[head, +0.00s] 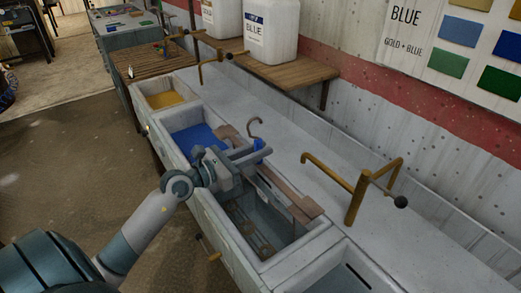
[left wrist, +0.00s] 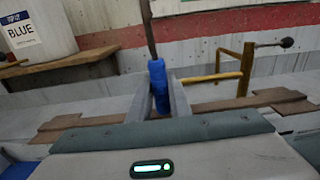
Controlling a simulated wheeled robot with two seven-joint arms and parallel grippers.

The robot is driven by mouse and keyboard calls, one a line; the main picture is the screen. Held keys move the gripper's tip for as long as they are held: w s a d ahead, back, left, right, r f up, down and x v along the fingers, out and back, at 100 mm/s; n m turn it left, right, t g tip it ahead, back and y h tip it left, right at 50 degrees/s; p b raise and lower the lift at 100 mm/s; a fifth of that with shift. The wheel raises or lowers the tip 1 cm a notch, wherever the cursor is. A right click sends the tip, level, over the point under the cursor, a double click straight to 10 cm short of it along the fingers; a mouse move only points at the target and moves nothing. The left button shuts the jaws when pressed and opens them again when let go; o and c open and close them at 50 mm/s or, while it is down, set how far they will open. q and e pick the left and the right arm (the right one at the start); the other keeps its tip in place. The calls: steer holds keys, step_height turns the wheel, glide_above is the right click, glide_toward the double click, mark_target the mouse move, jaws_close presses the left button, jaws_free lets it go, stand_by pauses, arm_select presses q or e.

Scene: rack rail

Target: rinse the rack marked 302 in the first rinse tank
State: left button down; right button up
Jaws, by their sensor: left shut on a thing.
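My left gripper (head: 256,154) is shut on a blue grip (head: 261,146) with a brown hook (head: 253,128) rising above it. In the left wrist view the blue grip (left wrist: 158,84) stands between the two fingers (left wrist: 157,103), with a dark rod going up from it. No number shows on it, and whatever hangs below the grip is hidden. The gripper is over the back edge between the blue-filled tank (head: 196,138) and a grey tank (head: 232,200) in front of it. Brownish shapes show faintly inside the grey tank. My right gripper is not in view.
Brown rail pieces (head: 283,194) run along the back of the tanks. A brass tap (head: 357,200) stands behind them at the right. A yellow-filled tank (head: 163,99) is at the far end, another grey basin (head: 340,275) at the near end. White jugs (head: 270,32) stand on a wooden shelf.

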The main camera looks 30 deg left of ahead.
arm_select(q)
steer(key=shift+s+a+r, duration=0.1)
steer(key=shift+s+a, duration=0.1)
steer(key=shift+s, duration=0.15)
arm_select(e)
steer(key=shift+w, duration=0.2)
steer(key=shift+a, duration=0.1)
